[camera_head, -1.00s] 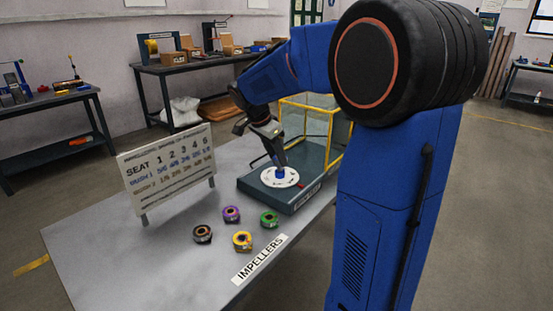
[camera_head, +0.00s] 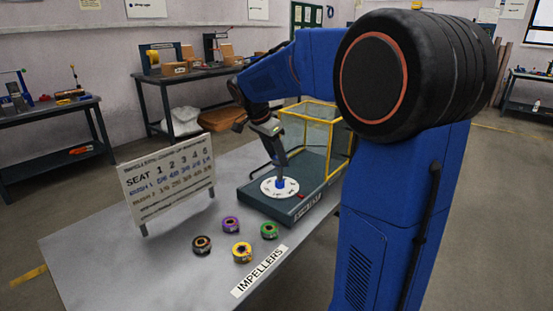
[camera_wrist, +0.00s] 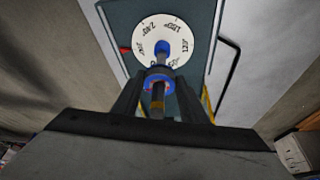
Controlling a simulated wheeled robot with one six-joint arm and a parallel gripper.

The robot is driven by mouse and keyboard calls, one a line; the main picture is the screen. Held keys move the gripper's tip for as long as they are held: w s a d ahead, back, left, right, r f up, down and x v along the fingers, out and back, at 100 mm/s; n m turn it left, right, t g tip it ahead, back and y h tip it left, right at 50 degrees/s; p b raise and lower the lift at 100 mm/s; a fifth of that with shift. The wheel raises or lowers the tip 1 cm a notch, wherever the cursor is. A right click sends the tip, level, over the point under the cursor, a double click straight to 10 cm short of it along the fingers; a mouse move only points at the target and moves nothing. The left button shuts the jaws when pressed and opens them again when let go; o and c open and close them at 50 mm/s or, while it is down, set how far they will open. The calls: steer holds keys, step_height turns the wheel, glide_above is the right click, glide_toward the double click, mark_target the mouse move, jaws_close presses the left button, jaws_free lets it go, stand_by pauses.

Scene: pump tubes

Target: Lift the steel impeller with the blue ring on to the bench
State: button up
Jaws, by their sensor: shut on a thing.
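The steel impeller with the blue ring (camera_wrist: 158,79) is between the two fingers of my gripper in the wrist view. My gripper (camera_head: 281,160) is shut on it, over the white dial plate (camera_head: 268,190) of the bench stand. A dark post with a yellow band rises in line with the ring, and I cannot tell whether the ring is still around it. A blue hub (camera_wrist: 163,49) shows at the dial's middle; it also shows in the head view (camera_head: 280,183). The grey bench (camera_head: 110,255) lies in front.
Purple (camera_head: 230,224), green (camera_head: 269,231), yellow (camera_head: 242,252) and dark orange-centred (camera_head: 202,245) impellers stand near the IMPELLERS label (camera_head: 259,271). A seat sign (camera_head: 168,185) stands behind them. A yellow-framed guard (camera_head: 318,140) is behind the dial. The bench's near left is clear.

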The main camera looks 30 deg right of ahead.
step_height(320, 180, up, 12)
steer(key=shift+f, duration=0.15)
stand_by(2.3)
stand_by(0.4)
